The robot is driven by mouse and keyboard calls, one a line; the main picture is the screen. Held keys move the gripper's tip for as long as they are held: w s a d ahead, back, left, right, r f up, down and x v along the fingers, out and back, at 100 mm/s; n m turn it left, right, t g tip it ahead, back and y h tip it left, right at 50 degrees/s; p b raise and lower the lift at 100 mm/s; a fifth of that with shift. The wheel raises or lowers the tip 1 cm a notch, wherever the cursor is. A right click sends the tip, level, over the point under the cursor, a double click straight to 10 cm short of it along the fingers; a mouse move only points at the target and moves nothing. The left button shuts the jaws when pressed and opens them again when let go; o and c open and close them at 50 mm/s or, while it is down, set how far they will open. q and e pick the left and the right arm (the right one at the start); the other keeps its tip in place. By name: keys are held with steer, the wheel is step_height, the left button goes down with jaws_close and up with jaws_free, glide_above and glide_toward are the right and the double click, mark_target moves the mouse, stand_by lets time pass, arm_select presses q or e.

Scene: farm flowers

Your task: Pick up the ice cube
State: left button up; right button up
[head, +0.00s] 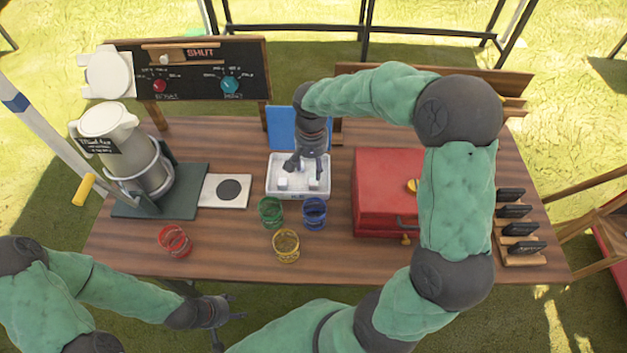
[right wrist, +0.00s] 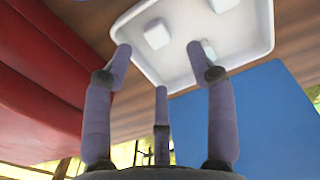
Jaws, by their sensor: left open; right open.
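Small white ice cubes lie in a white tray (head: 270,188) at the back middle of the table. In the head view one cube (head: 283,184) is at the left front and another (head: 313,185) at the right. In the right wrist view one cube (right wrist: 157,34) lies ahead, between the finger directions; another (right wrist: 222,4) is cut by the top edge, and a third (right wrist: 208,48) is partly hidden behind a finger. My right gripper (head: 306,164) is open and empty, pointing down over the tray. My left gripper (head: 224,311) is open and empty before the table's front edge.
A blue lid (head: 281,127) stands behind the tray. Green (head: 271,212), blue (head: 314,213), yellow (head: 286,245) and red (head: 174,240) glasses stand in front. A red box (head: 385,185) is right of the tray; a steel jug machine (head: 150,175) is left.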

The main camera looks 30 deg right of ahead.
mark_target(313, 180)
step_height(313, 180, down, 4)
steer(key=shift+r+b, duration=0.2)
steer(key=shift+b, duration=0.25)
steer(key=f, duration=0.1)
steer(key=f+b, duration=0.1)
steer(key=f, duration=0.1)
steer(key=f+b, duration=0.1)
steer(key=f, duration=0.1)
steer(key=shift+w+d, duration=0.1)
steer(key=shift+d, duration=0.25)
steer(key=c, duration=0.9)
